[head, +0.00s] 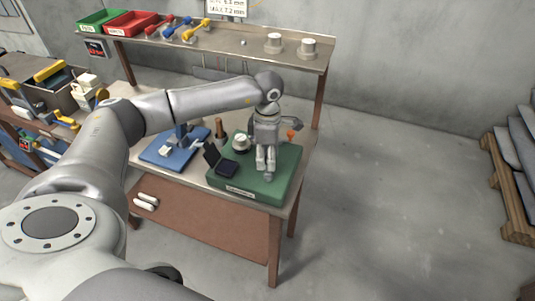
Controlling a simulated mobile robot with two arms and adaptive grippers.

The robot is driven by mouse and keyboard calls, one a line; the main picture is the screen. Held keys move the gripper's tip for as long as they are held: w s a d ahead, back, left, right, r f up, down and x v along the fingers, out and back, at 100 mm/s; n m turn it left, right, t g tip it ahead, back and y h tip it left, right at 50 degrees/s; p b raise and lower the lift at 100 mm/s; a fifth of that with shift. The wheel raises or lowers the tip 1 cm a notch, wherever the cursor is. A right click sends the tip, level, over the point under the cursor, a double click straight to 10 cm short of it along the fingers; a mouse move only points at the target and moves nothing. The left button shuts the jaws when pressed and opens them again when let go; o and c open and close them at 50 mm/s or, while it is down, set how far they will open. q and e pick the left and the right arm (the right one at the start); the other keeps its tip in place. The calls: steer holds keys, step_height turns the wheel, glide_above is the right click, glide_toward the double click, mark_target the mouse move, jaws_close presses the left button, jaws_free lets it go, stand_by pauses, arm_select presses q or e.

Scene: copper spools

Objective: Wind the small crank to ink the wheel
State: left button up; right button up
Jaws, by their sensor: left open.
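My left gripper (265,160) points down over a green base (232,187) on the workbench, its fingers apart with nothing seen between them. A small orange knob (291,134), which looks like the crank's handle, stands just right of the gripper, apart from the fingers. The rest of the crank and any wheel are hidden behind my gripper and wrist, or too small to tell. A round white-topped part (241,143) and an open black case (222,163) sit on the base to the left of the gripper. My right gripper is out of view.
A blue tool base (160,157) and a brown-handled tool (220,129) stand left of the green base. A raised shelf (240,45) behind carries a green bin (100,19), a red bin (132,24) and two white spools.

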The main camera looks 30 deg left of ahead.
arm_select(q)
steer(key=shift+c, duration=0.3)
jaws_close()
steer(key=shift+a+n, duration=0.1)
steer(key=shift+n, duration=0.2)
